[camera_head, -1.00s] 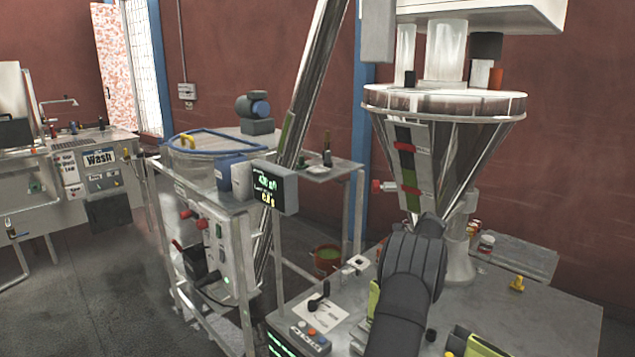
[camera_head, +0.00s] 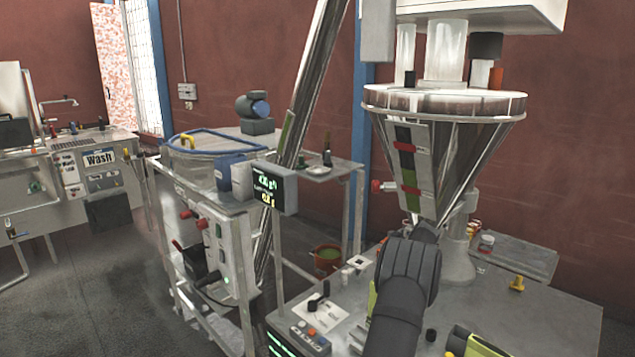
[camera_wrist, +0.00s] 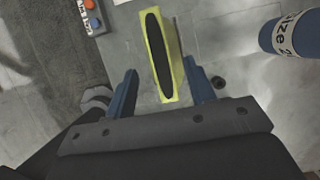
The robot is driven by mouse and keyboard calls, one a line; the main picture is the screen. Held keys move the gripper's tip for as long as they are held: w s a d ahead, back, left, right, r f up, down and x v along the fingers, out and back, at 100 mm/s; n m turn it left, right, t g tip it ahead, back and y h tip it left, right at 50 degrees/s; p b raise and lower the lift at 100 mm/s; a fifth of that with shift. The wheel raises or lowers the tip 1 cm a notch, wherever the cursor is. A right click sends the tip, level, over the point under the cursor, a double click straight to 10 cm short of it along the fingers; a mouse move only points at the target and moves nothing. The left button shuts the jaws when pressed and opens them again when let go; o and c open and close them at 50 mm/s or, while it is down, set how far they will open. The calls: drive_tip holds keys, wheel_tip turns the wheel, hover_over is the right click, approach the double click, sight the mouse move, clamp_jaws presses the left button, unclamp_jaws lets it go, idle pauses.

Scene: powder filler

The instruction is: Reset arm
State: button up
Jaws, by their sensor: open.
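My gripper (camera_wrist: 163,95) shows in the wrist view with its two blue fingers spread apart. It is open. A yellow-green block with a dark oval face (camera_wrist: 160,55) appears between and beyond the fingers, and I cannot tell whether they touch it. In the head view my dark grey arm stands at the lower right in front of the steel hopper (camera_head: 470,150), and the fingers are hidden behind it. A yellow-green item (camera_head: 480,345) lies at the bottom edge of the table.
A control box with buttons (camera_head: 305,338) sits left of my arm. A blue cylinder with a white label (camera_wrist: 292,35) is at the wrist view's right. A yellow knob (camera_head: 517,284) stands on the steel table (camera_head: 555,315). A frame with a screen (camera_head: 272,188) stands left.

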drive_tip(key=x, duration=0.5)
drive_tip(key=shift+a+f, duration=0.1)
drive_tip(key=shift+f, duration=0.15)
wheel_tip(320, 180, up, 8)
drive_tip(key=shift+w+r, duration=0.1)
drive_tip(key=s+a+n+g, duration=0.2)
drive_tip(key=s+a+n, duration=0.2)
drive_tip(key=a+n, duration=0.2)
drive_tip(key=s+a+r+n+g, duration=0.1)
drive_tip(key=s+a+n+g, duration=0.1)
drive_tip(key=s+a+n, duration=0.2)
drive_tip(key=shift+a+r+n+y, duration=0.2)
drive_tip(key=shift+a+n+y, duration=0.2)
drive_tip(key=shift+a+n, duration=1.2)
drive_tip(key=shift+s+a+m, duration=0.15)
drive_tip(key=shift+a+m, duration=0.25)
